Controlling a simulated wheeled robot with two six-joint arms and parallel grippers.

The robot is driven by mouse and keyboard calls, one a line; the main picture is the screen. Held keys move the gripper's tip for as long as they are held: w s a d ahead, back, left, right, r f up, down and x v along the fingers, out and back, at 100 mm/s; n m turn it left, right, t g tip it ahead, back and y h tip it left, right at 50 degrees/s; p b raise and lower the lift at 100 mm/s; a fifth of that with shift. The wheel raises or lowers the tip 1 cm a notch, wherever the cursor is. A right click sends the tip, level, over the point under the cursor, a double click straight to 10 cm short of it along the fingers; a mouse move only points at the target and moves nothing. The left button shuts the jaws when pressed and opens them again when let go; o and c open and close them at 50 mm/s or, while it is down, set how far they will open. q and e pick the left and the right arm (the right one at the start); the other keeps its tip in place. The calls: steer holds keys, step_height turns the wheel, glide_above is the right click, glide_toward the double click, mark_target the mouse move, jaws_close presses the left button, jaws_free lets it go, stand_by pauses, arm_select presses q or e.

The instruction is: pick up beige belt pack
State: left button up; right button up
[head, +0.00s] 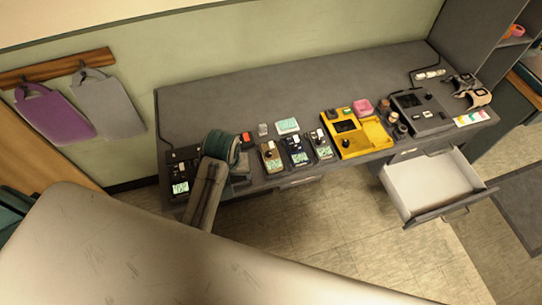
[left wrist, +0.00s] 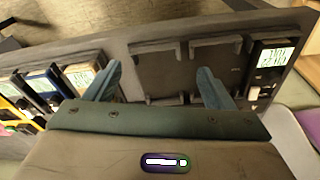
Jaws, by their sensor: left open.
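The beige belt pack (head: 270,156) stands near the front edge of the grey desk, just right of my left gripper (head: 238,168) in the head view. In the left wrist view the beige belt pack (left wrist: 88,76) is close beside the left finger, its pale green label showing. My left gripper (left wrist: 158,78) is open and empty, with its two teal fingers apart over a dark, empty holder (left wrist: 185,70). In the head view its own arm partly hides the fingers. My right gripper is not in view.
A blue belt pack (head: 296,151) stands right beside the beige one, then a grey one (head: 320,146). A black pack (head: 181,180) is left of my gripper. A yellow case (head: 352,144) lies further right. An open white drawer (head: 425,185) sticks out at the right.

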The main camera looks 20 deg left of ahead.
arm_select(q)
steer(key=w+d+r+n+g, duration=0.1)
steer(key=w+d+r, duration=0.1)
steer(key=w+d, duration=0.35)
steer(key=w+d+r+n+g, duration=0.1)
steer(key=w+d+r+n, duration=0.1)
steer(key=w, duration=0.6)
steer(key=p, duration=0.2)
glide_above(271, 153)
steer(key=shift+h, duration=0.3)
step_height(271, 153, down, 5)
steer(key=shift+s+a+f, duration=0.1)
steer(key=shift+s, duration=0.05)
steer(key=shift+f, duration=0.15)
step_height(271, 153, down, 4)
steer(key=shift+p, duration=1.05)
steer(key=shift+w+f, duration=0.2)
steer(key=shift+f, duration=0.2)
steer(key=shift+c, duration=0.5)
steer(key=c, duration=1.1)
